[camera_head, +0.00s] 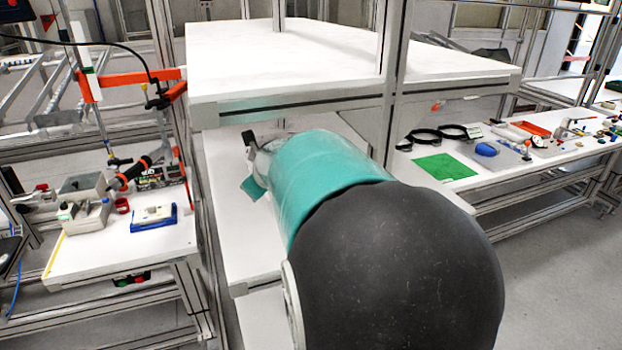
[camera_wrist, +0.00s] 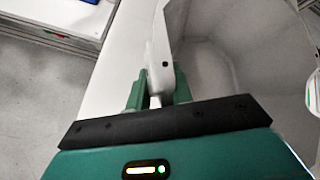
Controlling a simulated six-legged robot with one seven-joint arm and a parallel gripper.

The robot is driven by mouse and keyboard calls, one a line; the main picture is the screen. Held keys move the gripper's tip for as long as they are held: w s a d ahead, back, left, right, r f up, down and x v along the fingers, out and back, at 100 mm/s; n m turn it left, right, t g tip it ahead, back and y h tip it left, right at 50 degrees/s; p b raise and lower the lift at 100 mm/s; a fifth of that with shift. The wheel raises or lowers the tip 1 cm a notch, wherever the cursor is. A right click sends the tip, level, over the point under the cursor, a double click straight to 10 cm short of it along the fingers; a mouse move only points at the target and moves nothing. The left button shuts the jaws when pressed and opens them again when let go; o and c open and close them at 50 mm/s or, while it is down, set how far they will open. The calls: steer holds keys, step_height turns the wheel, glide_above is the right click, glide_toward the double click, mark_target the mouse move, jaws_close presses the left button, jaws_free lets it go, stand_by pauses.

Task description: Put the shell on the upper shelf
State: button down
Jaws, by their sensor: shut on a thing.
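The upper shelf (camera_head: 280,55) is a wide white board in a metal frame. It looks bare where I see it. A lower white shelf (camera_head: 228,205) lies under it, and my teal and black arm covers much of that. In the wrist view my gripper (camera_wrist: 158,92) is shut on a narrow white part of the shell (camera_wrist: 157,55), between its two green fingers. A pale grey surface, which seems to be the shell's body, fills the right of that view. In the head view my arm hides most of the gripper area, and I cannot make out the shell clearly.
An upright metal post (camera_head: 394,60) stands at the upper shelf's front edge. A left table (camera_head: 90,262) holds a blue tray (camera_head: 153,218) and devices. A right table (camera_head: 520,165) holds a green mat (camera_head: 444,167) and several small items. Open floor shows at lower right.

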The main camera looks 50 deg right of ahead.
steer(key=s+d, duration=0.1)
steer(key=d, duration=0.1)
steer(key=s+d, duration=0.1)
steer(key=d, duration=0.1)
steer(key=s+d, duration=0.1)
steer(key=d, duration=0.1)
steer(key=shift+s+d+r, duration=0.1)
steer(key=shift+s+d, duration=0.15)
steer(key=shift+s, duration=0.15)
steer(key=d, duration=0.1)
steer(key=s+d, duration=0.2)
steer(key=shift+d+f, duration=0.3)
steer(key=shift+d, duration=0.1)
steer(key=shift+w+a+f, duration=0.15)
steer(key=shift+f, duration=0.3)
steer(key=shift+f, duration=0.2)
steer(key=c, duration=1.2)
jaws_free()
steer(key=shift+f, duration=0.1)
steer(key=shift+c, duration=0.2)
